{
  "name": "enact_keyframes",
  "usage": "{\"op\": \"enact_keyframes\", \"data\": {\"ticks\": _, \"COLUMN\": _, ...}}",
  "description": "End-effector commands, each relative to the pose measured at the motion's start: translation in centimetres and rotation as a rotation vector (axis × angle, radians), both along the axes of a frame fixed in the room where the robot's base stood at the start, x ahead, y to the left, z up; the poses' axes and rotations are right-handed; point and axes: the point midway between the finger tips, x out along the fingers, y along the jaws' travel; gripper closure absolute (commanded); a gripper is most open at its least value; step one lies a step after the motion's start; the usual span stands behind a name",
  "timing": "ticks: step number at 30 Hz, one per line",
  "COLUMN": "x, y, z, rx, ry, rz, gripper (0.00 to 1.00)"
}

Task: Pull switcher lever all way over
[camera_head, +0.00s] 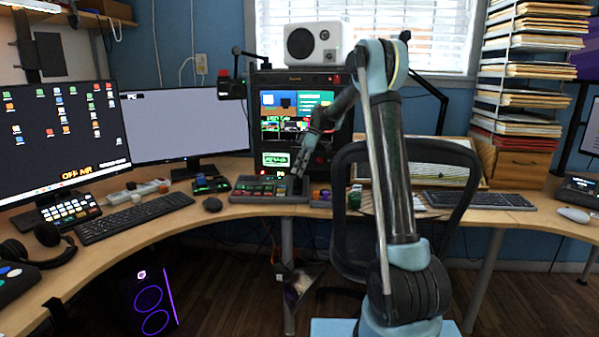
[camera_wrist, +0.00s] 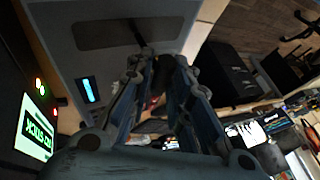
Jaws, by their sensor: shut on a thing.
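The switcher (camera_head: 256,197) is a grey panel with rows of coloured buttons on the curved desk, below the dark monitor rack. In the wrist view its grey top (camera_wrist: 185,12) shows a dark slot and a small blue-lit strip. My gripper (camera_wrist: 157,70) is shut on the lever's top, which is mostly hidden between the fingertips. In the head view my gripper (camera_head: 299,172) is over the switcher's right end and hides the lever.
A small box with coloured knobs (camera_head: 321,196) stands just right of the switcher. A green-buttoned unit (camera_head: 211,185) and a mouse (camera_head: 212,205) are to its left. The rack (camera_head: 325,135) rises close behind. A black chair (camera_head: 352,238) stands in front of the desk, behind my arm.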

Motion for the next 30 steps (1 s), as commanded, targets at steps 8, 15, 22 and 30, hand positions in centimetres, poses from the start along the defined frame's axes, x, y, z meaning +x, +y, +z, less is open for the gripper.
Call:
{"op": "enact_keyframes", "data": {"ticks": 8, "x": -0.1, "y": 0.0, "z": 0.0, "rx": -0.001, "ry": 0.000, "rz": 0.000, "gripper": 0.64}}
{"op": "enact_keyframes", "data": {"ticks": 15, "x": -0.1, "y": 0.0, "z": 0.3, "rx": -0.001, "ry": 0.000, "rz": 0.001, "gripper": 0.64}}
{"op": "enact_keyframes", "data": {"ticks": 22, "x": 0.0, "y": 0.0, "z": 3.2, "rx": -0.001, "ry": 0.000, "rz": 0.000, "gripper": 0.64}}
{"op": "enact_keyframes", "data": {"ticks": 30, "x": 0.0, "y": 0.0, "z": 7.7, "rx": -0.001, "ry": 0.001, "rz": 0.001, "gripper": 0.64}}
